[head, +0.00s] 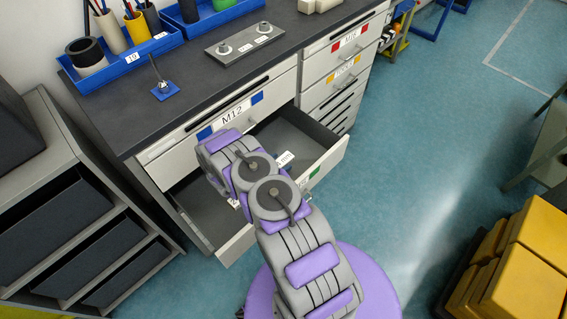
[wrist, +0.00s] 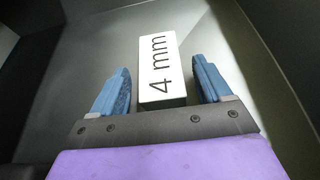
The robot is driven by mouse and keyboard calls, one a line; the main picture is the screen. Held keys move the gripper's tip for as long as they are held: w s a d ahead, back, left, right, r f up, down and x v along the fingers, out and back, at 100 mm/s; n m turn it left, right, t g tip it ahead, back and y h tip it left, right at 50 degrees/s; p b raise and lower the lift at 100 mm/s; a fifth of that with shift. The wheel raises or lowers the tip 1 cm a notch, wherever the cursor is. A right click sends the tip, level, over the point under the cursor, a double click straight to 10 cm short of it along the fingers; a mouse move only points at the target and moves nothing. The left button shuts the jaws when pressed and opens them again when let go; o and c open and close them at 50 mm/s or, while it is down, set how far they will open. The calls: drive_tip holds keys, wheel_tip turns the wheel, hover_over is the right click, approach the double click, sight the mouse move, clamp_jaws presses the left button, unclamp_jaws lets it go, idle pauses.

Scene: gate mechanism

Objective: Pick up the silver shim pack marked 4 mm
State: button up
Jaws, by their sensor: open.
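The shim pack marked 4 mm (wrist: 158,68) shows in the wrist view as a pale block with black "4 mm" lettering on its top. It lies on the dark drawer floor. My gripper (wrist: 162,85) is open, with its two blue fingers on either side of the pack's near part. A gap shows between the pack and each finger. In the head view, part of a white label reading "mm" (head: 286,159) shows in the open drawer (head: 324,160) beside my arm. My arm hides the gripper and much of the drawer there.
The open drawer's walls stand close around my gripper. A closed drawer labelled M12 (head: 233,112) and the dark worktop (head: 150,110) are above it. Blue trays (head: 125,55) and a grey plate (head: 244,44) stand on the worktop. Yellow boxes (head: 525,265) are at lower right.

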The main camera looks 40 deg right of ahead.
drive_tip(key=c, duration=1.3)
drive_tip(key=shift+r, duration=0.1)
